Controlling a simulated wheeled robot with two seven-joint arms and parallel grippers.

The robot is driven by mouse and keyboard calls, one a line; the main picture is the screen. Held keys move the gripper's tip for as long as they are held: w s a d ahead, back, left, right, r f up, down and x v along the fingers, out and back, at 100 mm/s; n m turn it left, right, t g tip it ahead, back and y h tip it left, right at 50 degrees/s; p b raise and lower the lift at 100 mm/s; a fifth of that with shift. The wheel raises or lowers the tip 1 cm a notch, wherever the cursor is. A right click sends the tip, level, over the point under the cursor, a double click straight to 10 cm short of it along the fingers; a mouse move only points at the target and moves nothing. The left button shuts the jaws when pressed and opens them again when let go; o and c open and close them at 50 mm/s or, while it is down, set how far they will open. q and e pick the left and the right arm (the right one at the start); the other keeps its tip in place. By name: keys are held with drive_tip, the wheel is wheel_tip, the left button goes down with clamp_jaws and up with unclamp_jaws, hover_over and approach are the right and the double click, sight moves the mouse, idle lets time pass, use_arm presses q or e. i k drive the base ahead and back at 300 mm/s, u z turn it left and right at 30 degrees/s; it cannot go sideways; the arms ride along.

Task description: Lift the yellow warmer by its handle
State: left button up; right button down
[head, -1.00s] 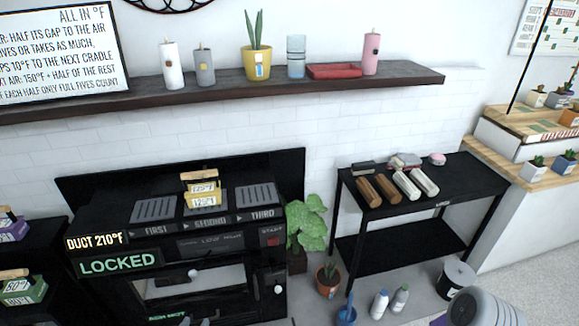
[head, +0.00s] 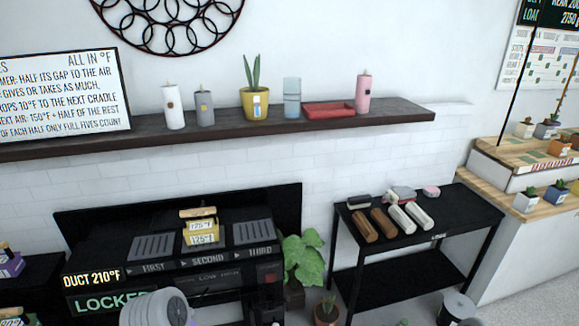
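The yellow warmer (head: 203,239) sits upright on the middle cradle, marked SECOND, of the black oven-like unit (head: 262,270). It has a light wooden handle (head: 197,212) across its top and white labels that seem to read 125°F. Nothing touches it. A grey rounded link of my own arm shows at the bottom, in front of the unit and below the warmer, covering part of the green LOCKED display (head: 95,303). Neither gripper's fingers can be made out in the head view.
The FIRST cradle (head: 152,247) and THIRD cradle (head: 251,232) are empty. A purple warmer (head: 12,268) stands at the far left. A black side table (head: 470,215) and a leafy plant (head: 303,255) are to the right.

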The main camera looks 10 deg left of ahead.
sight(201, 230)
drive_tip(key=u, duration=1.25)
